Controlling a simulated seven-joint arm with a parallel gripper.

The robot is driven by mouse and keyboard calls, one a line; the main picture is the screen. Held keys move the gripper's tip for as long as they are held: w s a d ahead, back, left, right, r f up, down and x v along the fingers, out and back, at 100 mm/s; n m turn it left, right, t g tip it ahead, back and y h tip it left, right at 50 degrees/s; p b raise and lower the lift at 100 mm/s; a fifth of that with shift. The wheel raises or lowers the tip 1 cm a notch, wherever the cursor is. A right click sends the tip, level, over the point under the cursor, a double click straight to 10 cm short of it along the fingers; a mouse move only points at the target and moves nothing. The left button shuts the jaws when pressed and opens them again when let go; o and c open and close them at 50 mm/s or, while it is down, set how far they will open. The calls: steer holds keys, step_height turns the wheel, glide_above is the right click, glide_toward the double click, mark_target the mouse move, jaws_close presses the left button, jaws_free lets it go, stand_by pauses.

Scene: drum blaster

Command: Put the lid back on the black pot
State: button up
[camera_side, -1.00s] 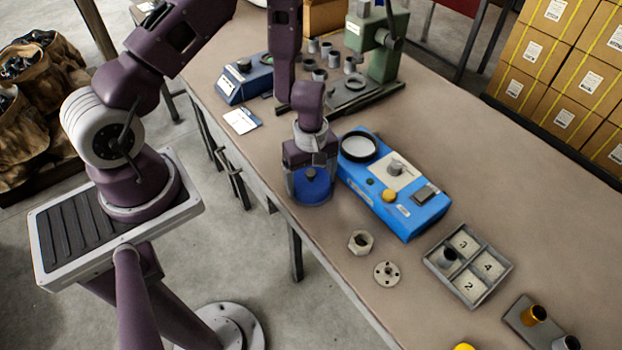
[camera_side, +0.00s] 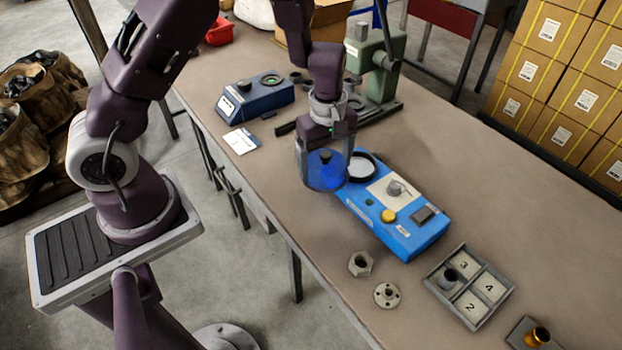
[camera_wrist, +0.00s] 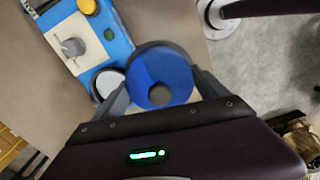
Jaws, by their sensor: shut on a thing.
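The lid (camera_side: 326,176) is a round blue disc with a dark knob on top. My gripper (camera_side: 325,183) is shut on the lid, with a finger on either side of its rim, and holds it above the bench. The lid also shows between the fingers in the wrist view (camera_wrist: 170,68). The black pot (camera_side: 374,160) is a low dark ring with a pale inside, on the back end of a blue device (camera_side: 408,238). It is open and lies just right of the lid, partly hidden by my gripper. In the wrist view the pot (camera_wrist: 97,94) lies left of the lid, partly covered.
The device carries a grey knob (camera_side: 396,188) and a yellow button (camera_side: 388,216). A green press (camera_side: 380,65) and another blue device (camera_side: 255,97) stand behind. A hex nut (camera_side: 361,264), a flange (camera_side: 387,296) and a numbered tray (camera_side: 469,287) are in front. The bench's right side is clear.

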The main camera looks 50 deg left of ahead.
steer(key=w+r, duration=0.3)
steer(key=w, duration=0.8)
steer(key=shift+s+a+f, duration=0.1)
steer(key=shift+f, duration=1.4)
steer(key=shift+a+f, duration=0.1)
steer(key=shift+f, duration=1.35)
steer(key=shift+f, duration=0.1)
steer(key=o, duration=1.4)
steer(key=shift+c, duration=0.2)
step_height(320, 180, up, 7)
